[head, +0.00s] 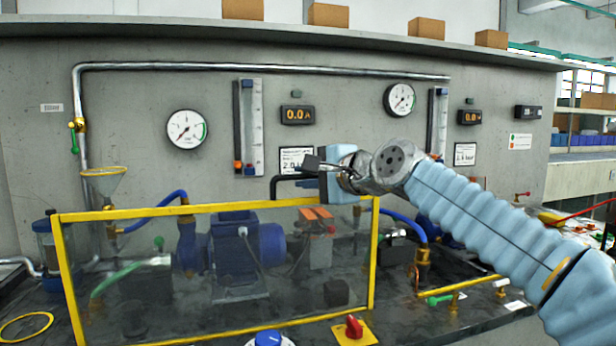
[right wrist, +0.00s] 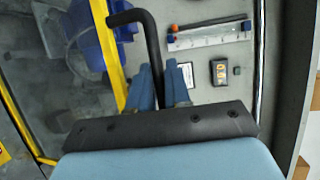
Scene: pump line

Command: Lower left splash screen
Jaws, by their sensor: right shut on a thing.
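The left splash screen is a clear panel in a yellow frame (head: 220,211), standing in front of the blue pump motor (head: 258,240). Its yellow edge also shows in the right wrist view (right wrist: 106,45). A bent black handle (head: 283,180) rises at the screen's top edge; in the right wrist view the handle (right wrist: 150,45) runs between my fingers. My right gripper (head: 322,176) is shut on this handle, just above the top edge. Its blue fingers show in the right wrist view (right wrist: 162,85). My left gripper is not in view.
A grey wall behind carries a round gauge (head: 187,129), a flow tube (head: 250,127) and displays. A funnel (head: 103,180) stands at the screen's left. A blue knob (head: 268,339) and a red switch (head: 354,328) sit in front. Hoses and valves lie right of the screen.

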